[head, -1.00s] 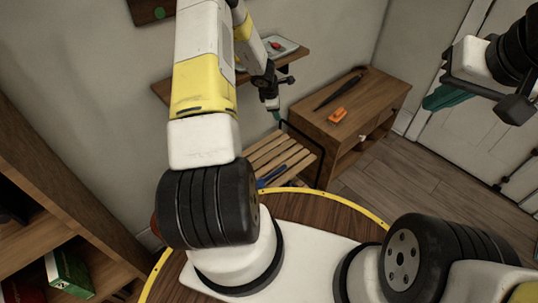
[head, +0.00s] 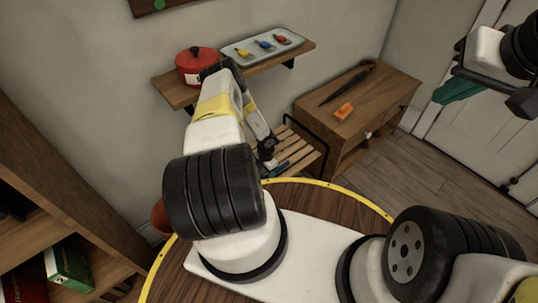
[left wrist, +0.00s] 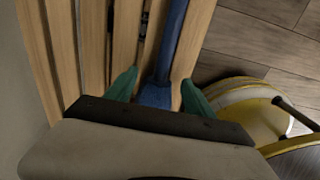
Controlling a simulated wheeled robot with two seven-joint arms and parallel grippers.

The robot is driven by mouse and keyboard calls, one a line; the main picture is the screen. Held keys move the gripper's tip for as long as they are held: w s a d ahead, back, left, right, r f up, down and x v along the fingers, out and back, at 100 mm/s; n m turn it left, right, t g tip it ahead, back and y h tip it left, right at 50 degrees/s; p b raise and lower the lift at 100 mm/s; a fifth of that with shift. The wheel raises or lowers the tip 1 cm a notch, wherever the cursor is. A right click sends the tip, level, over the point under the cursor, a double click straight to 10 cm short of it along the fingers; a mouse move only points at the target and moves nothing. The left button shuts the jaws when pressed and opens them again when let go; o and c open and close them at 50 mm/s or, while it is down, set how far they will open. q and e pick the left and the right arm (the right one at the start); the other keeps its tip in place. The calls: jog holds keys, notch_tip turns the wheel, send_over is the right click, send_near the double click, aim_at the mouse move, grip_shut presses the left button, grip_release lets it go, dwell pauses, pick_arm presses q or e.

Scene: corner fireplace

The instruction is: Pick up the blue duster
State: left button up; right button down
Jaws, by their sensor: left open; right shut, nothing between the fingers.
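The blue duster (left wrist: 172,45) lies on a slatted wooden rack in the left wrist view. Its lower end passes between the green fingers of my left gripper (left wrist: 158,92). The fingers are open, one on each side; I cannot tell whether either touches it. In the head view, only a small blue part of the duster (head: 282,170) shows beside my left gripper (head: 269,163), which is low over the rack and partly hidden by the arm. My right gripper (head: 458,90) is raised at the right edge, away from the duster, with green fingers shut and empty.
The slatted rack (head: 303,155) adjoins a wooden cabinet (head: 378,103) bearing a dark umbrella (head: 347,84) and an orange object (head: 343,111). A wall shelf (head: 183,94) above holds a red pot (head: 195,66) and a tray (head: 247,59). A bookcase (head: 70,215) stands left.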

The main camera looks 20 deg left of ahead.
pick_arm(q)
notch_tip(320, 180, down, 2)
jog(key=shift+f, duration=0.2)
grip_shut()
jog(key=shift+r, duration=0.15)
notch_tip(320, 180, up, 28)
dwell(0.6)
